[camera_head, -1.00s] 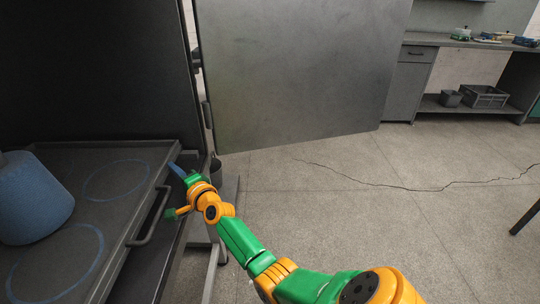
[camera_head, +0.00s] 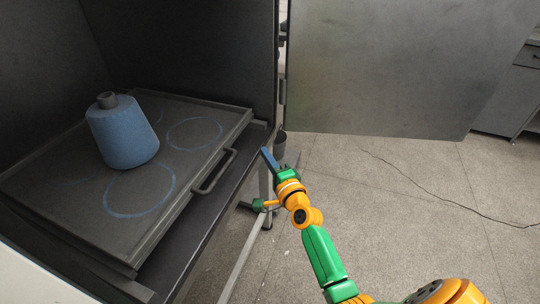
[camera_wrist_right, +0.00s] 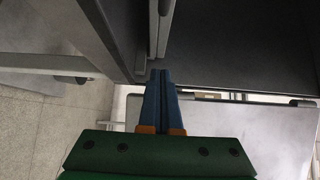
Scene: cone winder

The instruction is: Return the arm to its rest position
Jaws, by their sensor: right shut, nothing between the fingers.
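My right arm comes in from the lower right in the head view. Its right gripper (camera_head: 268,156) has blue fingers and hangs in front of the cabinet's right front corner, just right of the tray's handle and apart from it. In the right wrist view the gripper (camera_wrist_right: 162,75) shows its two blue fingers together with nothing between them. The left gripper is in neither view.
The tray has a front handle (camera_head: 217,172). The open cabinet door (camera_head: 385,70) hangs behind the gripper. The floor (camera_head: 420,220) at right is clear.

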